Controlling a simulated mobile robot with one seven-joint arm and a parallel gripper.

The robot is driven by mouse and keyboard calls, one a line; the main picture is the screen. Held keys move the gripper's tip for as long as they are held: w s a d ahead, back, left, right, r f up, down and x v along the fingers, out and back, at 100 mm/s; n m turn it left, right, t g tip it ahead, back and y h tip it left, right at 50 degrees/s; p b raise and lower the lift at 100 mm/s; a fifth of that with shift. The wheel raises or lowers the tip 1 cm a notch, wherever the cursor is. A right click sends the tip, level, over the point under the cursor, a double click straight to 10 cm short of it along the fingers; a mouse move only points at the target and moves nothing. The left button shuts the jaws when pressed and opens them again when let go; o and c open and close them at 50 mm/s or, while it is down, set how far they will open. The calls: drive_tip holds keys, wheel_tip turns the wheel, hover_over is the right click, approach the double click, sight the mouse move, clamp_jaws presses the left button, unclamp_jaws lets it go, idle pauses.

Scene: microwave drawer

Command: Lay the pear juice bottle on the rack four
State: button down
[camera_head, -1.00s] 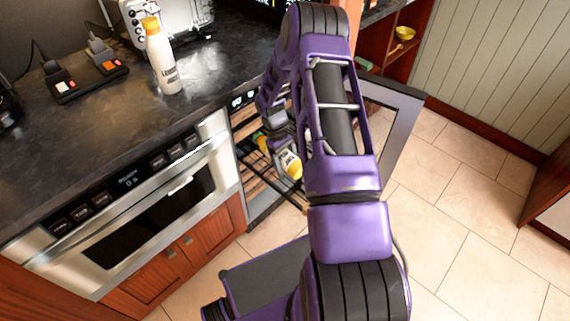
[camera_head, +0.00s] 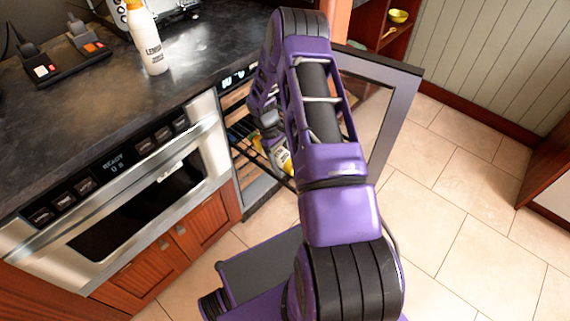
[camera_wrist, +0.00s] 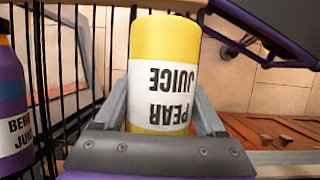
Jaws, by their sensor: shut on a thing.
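The pear juice bottle (camera_wrist: 166,85) is yellow with a white label, and its lettering is upside down in the wrist view. My gripper (camera_wrist: 160,112) is shut on it, with one finger on each side. In the head view the bottle (camera_head: 282,159) shows only partly, below my wrist, at the open front of the cooler. Black wire racks (camera_wrist: 68,60) run along the left of the wrist view, beside the bottle. I cannot tell which rack is number four, or whether the bottle touches a rack.
A berry juice bottle (camera_wrist: 10,105) lies left of the held bottle. The cooler's glass door (camera_head: 385,115) stands open on the right. An oven (camera_head: 130,190) is left of the cooler. A lemon-labelled bottle (camera_head: 151,48) stands on the counter (camera_head: 100,95).

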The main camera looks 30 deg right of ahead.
drive_tip(key=shift+b+x, duration=0.45)
drive_tip(key=shift+x, duration=1.05)
drive_tip(key=shift+s, duration=0.1)
unclamp_jaws()
drive_tip(key=p+v, duration=0.2)
drive_tip(key=v, duration=1.8)
drive_tip(key=shift+w+r+p, duration=0.2)
drive_tip(key=shift+w+p, duration=0.1)
drive_tip(key=shift+p, duration=0.05)
drive_tip(key=shift+a, duration=0.15)
